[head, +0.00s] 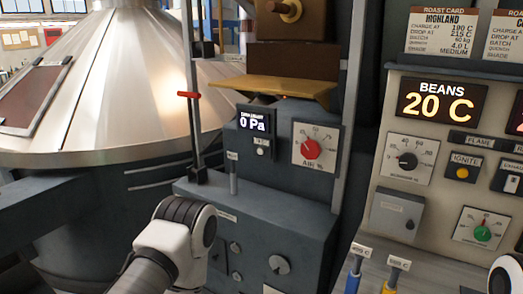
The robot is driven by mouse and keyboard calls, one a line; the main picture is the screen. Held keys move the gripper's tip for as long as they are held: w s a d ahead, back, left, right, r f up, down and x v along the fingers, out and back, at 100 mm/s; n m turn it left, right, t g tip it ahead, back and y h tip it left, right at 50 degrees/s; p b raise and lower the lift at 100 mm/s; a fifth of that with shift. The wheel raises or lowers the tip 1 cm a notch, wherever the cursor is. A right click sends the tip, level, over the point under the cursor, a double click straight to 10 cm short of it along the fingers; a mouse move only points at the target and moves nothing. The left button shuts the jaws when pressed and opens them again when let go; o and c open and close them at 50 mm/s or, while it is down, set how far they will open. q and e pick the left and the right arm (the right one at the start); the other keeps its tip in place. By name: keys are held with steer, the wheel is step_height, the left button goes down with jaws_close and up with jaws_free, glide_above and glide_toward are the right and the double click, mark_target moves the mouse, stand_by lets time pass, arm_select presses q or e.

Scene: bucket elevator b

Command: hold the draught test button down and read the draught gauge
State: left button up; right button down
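The draught gauge (253,122) is a small dark display on the grey cabinet in the middle of the head view. It reads "0 Pa" in white. Just below it is a small plate with a label and a small pale round button (260,151), seemingly the draught test button; its label is too small to read. Nothing touches it. A link of my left arm rises at the lower left, below and left of the gauge, but its gripper does not show. Only a small white part of my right arm shows at the lower right edge; its gripper is not visible.
A red-pointer "Air %" dial (311,148) sits right of the gauge. A red-handled lever (189,96) stands to the left. A tan ledge (275,89) juts out above. The cream panel (413,130) at right shows "BEANS 20 C". Blue and yellow handles stand at lower right.

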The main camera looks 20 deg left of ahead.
arm_select(q)
jaws_close()
stand_by(1.4)
